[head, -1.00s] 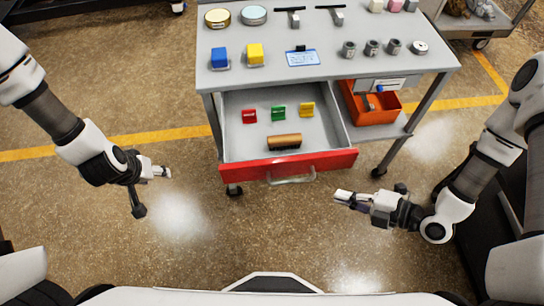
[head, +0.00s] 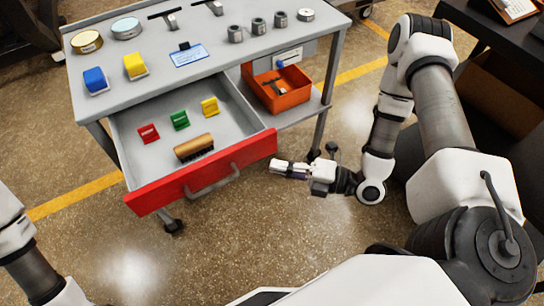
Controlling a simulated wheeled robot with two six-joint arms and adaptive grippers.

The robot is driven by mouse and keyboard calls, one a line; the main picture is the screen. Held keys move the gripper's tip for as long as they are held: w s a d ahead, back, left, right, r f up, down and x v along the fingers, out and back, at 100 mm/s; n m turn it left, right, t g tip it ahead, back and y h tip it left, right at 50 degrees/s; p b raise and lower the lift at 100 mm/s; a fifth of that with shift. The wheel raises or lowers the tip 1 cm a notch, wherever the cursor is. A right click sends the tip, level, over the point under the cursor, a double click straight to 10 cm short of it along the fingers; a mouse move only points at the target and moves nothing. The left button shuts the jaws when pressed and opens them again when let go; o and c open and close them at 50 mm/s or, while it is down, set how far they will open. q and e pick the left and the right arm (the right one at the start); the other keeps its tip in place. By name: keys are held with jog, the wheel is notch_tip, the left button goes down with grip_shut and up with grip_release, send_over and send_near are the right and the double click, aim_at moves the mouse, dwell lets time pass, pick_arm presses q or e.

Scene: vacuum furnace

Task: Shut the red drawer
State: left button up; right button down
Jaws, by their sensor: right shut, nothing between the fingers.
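The red drawer (head: 205,172) stands pulled out from under the grey table, its red front facing me with a metal handle (head: 212,184) on it. Inside lie a red clip (head: 148,134), a green clip (head: 180,121), a yellow clip (head: 210,107) and a brush (head: 194,147) with a wooden back. My right gripper (head: 277,167) is shut and empty, just right of the drawer front's right end and apart from the handle. Part of my left arm shows at the lower left; its gripper is out of view.
The grey table (head: 215,55) carries blue and yellow blocks, round tins, a blue card and several metal cylinders. An orange bin (head: 283,98) sits on the lower shelf right of the drawer. The floor in front of the drawer is clear.

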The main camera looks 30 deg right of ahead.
aim_at(228, 98)
jog(key=w, duration=0.4)
jog(key=shift+w, duration=0.1)
jog(key=w+b, duration=0.3)
jog(key=w, duration=0.5)
jog(key=w+b, duration=0.3)
jog(key=w, duration=0.5)
jog(key=w+a+b, duration=0.1)
jog(key=w+b, duration=0.3)
jog(key=w, duration=0.5)
jog(key=shift+w+f, duration=0.1)
jog(key=shift+w, duration=0.3)
jog(key=shift+w+d+r, duration=0.15)
jog(key=shift+r, duration=0.25)
